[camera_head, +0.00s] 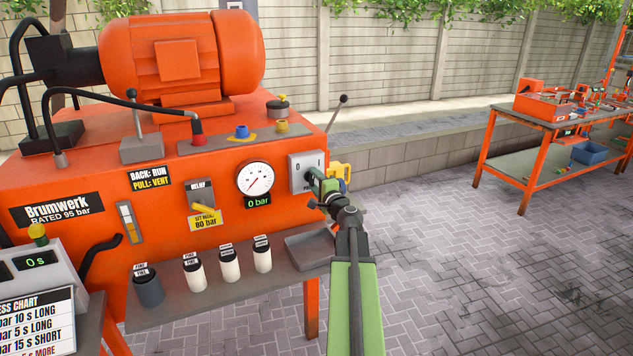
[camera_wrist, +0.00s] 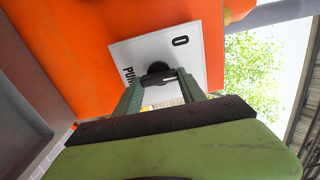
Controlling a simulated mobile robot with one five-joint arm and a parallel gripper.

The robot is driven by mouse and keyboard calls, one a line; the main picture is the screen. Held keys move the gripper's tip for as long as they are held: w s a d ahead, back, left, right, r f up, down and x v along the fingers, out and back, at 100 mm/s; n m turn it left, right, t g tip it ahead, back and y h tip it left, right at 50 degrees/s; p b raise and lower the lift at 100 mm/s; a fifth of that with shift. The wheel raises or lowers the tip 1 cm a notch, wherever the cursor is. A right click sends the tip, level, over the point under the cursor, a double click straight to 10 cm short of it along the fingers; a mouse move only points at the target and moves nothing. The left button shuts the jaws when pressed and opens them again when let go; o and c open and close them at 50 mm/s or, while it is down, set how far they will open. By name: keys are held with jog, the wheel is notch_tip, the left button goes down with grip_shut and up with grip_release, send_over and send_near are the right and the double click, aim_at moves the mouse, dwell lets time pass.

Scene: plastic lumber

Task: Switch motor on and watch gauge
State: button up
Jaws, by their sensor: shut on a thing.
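The motor switch is a white plate (camera_wrist: 188,48) marked 0 and, partly hidden, a word starting "PU", with a black knob (camera_wrist: 158,68) at its middle. My gripper (camera_wrist: 160,80) is shut on the knob, its green fingers on either side. The orange motor (camera_head: 180,58) sits on top of the bench.
A relief control with a yellow lever (camera_head: 203,209) is left of the gauge. Several labelled cylinders (camera_head: 228,264) and a grey tray (camera_head: 308,247) stand on the shelf below. A timer (camera_head: 38,262) shows 0 s. Paving to the right is clear up to another table (camera_head: 547,118).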

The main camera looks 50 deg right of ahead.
jog(key=m, duration=0.6)
jog(key=shift+f, duration=0.2)
jog(key=shift+m, duration=0.4)
jog(key=o, duration=1.4)
jog(key=shift+c, duration=0.2)
jog(key=shift+a, duration=0.1)
